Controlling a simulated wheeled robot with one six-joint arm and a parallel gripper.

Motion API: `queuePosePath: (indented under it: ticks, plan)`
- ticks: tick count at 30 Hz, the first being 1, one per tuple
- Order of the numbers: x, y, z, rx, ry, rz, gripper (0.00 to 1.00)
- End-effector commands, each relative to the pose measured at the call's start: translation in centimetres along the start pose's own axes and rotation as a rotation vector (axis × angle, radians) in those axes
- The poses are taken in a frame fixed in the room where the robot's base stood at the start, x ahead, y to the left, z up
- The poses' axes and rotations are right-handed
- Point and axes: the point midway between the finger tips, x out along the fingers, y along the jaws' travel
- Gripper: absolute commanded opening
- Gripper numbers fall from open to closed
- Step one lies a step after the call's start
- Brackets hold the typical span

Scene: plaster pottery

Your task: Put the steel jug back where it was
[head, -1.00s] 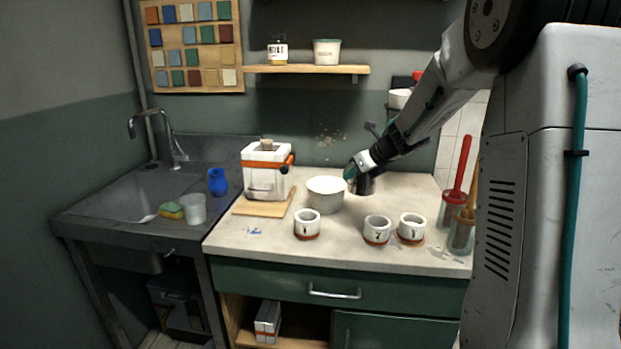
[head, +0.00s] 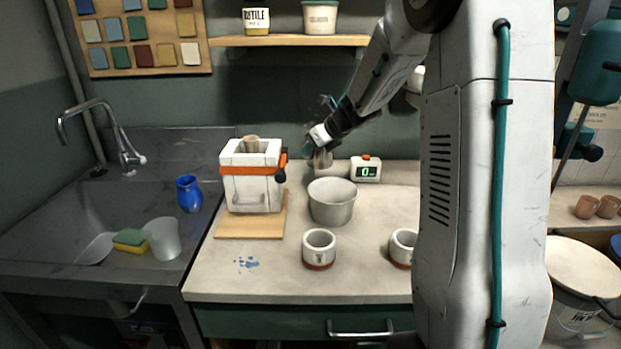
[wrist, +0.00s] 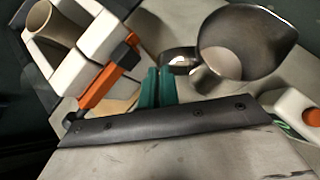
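The steel jug (head: 323,158) is behind the pale tub (head: 332,203) in the head view, its lower part hidden. In the wrist view the steel jug (wrist: 240,45) is at the upper right, with its handle towards my gripper. My gripper (head: 309,148) reaches down from the right, at the jug's left side. In the wrist view the teal fingers of my gripper (wrist: 160,78) are close together at the handle, shut on it. I cannot tell whether the jug's base touches the counter (head: 270,275).
A white block mould with orange clamp (head: 252,180) stands on a wooden board (head: 245,227) to the left. A timer (head: 366,169) is right of the jug. Two white cups (head: 319,248) (head: 403,247) stand in front. The sink (head: 65,205) is far left.

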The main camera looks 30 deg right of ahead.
Motion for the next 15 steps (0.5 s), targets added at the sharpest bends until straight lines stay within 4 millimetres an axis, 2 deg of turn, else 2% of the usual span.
queuePosePath:
  ticks: [3, 15]
  plan:
    - [1.7, -0.1, -1.7, 0.002, 0.003, 0.001, 0.0]
    - [4.9, -0.5, -5.2, 0.003, 0.001, 0.0, 0.0]
